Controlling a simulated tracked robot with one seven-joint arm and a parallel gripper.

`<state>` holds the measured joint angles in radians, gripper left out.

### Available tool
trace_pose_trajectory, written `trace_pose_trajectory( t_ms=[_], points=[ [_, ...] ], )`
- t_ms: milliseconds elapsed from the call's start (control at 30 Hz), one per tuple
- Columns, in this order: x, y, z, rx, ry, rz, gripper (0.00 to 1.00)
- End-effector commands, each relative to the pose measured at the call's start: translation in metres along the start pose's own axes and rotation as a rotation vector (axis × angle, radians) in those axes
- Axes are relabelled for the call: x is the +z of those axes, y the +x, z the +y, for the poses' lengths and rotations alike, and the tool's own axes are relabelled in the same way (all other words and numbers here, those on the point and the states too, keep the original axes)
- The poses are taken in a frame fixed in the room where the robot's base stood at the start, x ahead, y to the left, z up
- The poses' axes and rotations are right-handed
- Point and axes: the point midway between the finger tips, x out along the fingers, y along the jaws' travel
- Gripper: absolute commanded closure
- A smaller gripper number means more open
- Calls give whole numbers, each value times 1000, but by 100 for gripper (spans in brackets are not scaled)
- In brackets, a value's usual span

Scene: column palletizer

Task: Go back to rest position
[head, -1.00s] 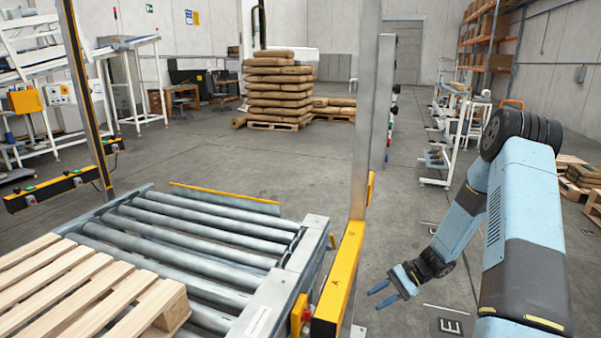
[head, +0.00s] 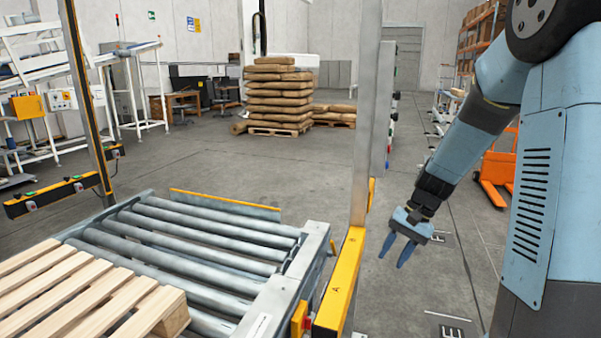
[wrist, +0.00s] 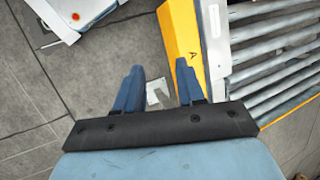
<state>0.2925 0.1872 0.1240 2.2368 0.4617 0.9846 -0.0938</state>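My gripper (head: 396,248) hangs from my blue arm at the right of the head view, to the right of the yellow guard post. Its two blue fingers point down, are spread apart and have nothing between them. In the wrist view my gripper (wrist: 158,90) also shows the two fingers apart, with grey floor and a small pale floor mark beyond them.
The roller conveyor (head: 215,235) carries a wooden pallet (head: 85,295) at lower left. A yellow guard (head: 340,280) with a metal upright (head: 366,130) stands close left of my gripper. Stacked sacks (head: 279,98) are far back. An orange pallet jack (head: 495,170) stands behind my arm.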

Motion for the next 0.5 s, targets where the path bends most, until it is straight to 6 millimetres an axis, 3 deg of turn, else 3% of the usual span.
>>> trace_pose_trajectory(
  t_ms=[500],
  points=[
    [91, -75, -12, 158, -208, 261, 61]
  ],
)
